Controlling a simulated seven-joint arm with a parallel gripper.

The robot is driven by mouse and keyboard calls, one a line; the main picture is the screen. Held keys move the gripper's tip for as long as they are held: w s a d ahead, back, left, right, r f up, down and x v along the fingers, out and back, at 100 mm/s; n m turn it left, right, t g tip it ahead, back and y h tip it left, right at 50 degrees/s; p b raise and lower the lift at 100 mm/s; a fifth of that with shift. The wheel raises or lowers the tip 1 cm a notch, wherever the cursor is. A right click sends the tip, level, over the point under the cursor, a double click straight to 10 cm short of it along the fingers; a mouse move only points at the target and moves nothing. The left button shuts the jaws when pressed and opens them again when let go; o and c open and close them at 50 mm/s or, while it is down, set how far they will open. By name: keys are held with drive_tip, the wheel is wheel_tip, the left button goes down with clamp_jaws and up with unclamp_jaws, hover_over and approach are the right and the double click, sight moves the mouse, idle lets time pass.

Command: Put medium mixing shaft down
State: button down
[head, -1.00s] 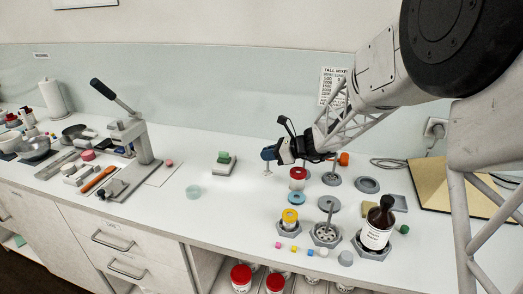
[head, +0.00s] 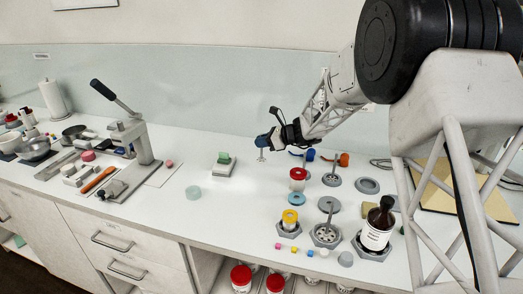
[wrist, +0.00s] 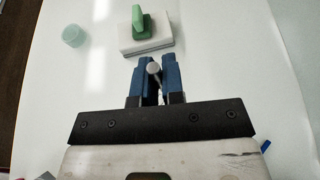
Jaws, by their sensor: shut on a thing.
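My gripper (head: 262,141), with blue fingers, is shut on the mixing shaft (head: 261,155), a thin grey rod. In the head view the shaft hangs below the fingers with a small wider end, over the bench behind the red-lidded jar. I cannot tell whether it touches the bench. In the wrist view my gripper (wrist: 153,78) has the shaft's round grey end (wrist: 153,68) between its fingertips; most of the shaft is hidden. The fingers are close to a white block with a green top (wrist: 142,34) in that view.
A blue-topped piece (head: 309,155) and an orange-topped piece (head: 342,159) stand by grey holders at right. The red-lidded jar (head: 298,175), brown bottle (head: 378,225) and small cubes are nearer the front. A pale green jar (head: 193,192) stands left; bench around it is clear.

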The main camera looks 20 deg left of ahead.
sight(261, 160)
drive_tip(key=shift+f, duration=1.75)
drive_tip(key=shift+f, duration=0.15)
drive_tip(key=c, duration=1.2)
unclamp_jaws()
